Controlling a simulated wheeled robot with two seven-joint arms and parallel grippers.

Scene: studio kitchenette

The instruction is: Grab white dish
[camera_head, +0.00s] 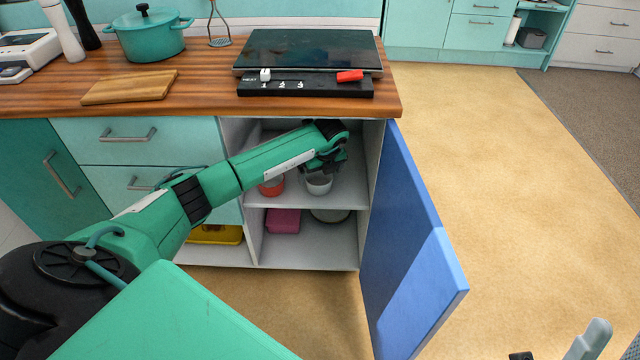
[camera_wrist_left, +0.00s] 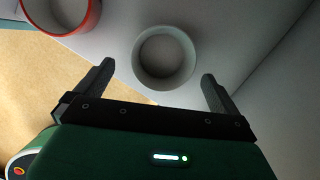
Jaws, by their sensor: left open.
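A small round white dish (camera_head: 319,184) stands on the upper shelf of the open cabinet in the head view. It also shows in the left wrist view (camera_wrist_left: 164,84), upright and empty, seen from above. My left gripper (camera_head: 322,165) reaches into the cabinet just above the dish. In the left wrist view its two fingers (camera_wrist_left: 157,82) are apart, one to each side of the near part of the dish, with no visible contact. My right gripper (camera_head: 590,342) shows only in part at the bottom right corner of the head view, far from the cabinet.
A red dish (camera_head: 271,187) stands left of the white one. The blue cabinet door (camera_head: 410,240) is open on the right. A pink box (camera_head: 283,221) and a round dish (camera_head: 330,215) are on the lower shelf. The wooden counter (camera_head: 215,80) is above my left arm.

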